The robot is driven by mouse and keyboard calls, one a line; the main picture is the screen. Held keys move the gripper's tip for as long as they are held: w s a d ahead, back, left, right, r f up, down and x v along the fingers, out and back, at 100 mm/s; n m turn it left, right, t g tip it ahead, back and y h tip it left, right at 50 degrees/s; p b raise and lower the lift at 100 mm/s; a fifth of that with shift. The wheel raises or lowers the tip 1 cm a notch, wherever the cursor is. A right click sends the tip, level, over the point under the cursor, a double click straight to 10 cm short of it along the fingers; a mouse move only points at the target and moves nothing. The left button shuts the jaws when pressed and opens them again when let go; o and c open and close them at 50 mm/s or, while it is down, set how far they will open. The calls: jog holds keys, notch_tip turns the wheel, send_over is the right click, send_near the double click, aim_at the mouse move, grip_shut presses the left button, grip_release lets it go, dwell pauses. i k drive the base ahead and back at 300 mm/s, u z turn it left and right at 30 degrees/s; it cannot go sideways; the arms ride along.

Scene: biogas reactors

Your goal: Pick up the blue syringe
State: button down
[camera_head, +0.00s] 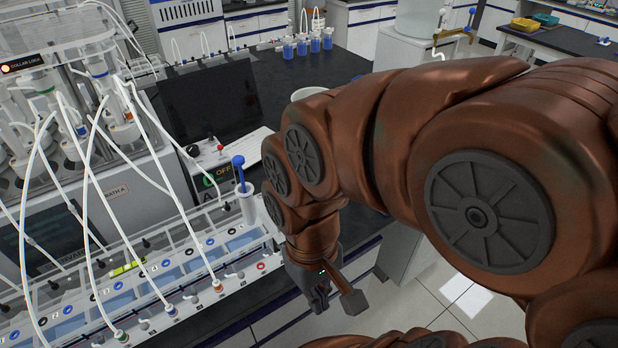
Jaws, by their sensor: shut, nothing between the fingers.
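The blue syringe (240,172) stands upright at the middle left, by the right end of the long reactor rack. Its blue top and shaft rise from a pale cylinder (247,207). The lower end of the syringe is hidden inside or behind that cylinder. My gripper (324,298) hangs below my copper-coloured arm, to the right of and lower in the picture than the syringe. It points down, is apart from the syringe, and is shut with nothing held. Part of its fingers is hard to make out.
The reactor rack (212,296) with several white tubes fills the left. Several blue-filled bottles (301,47) stand on the black bench at the back. Open floor (465,293) shows at lower right.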

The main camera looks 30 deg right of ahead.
aim_at(246, 202)
jog(key=z, duration=2.3)
jog(key=k, duration=1.1)
jog(key=u, duration=1.95)
jog(key=i, duration=0.5)
jog(key=u, duration=0.1)
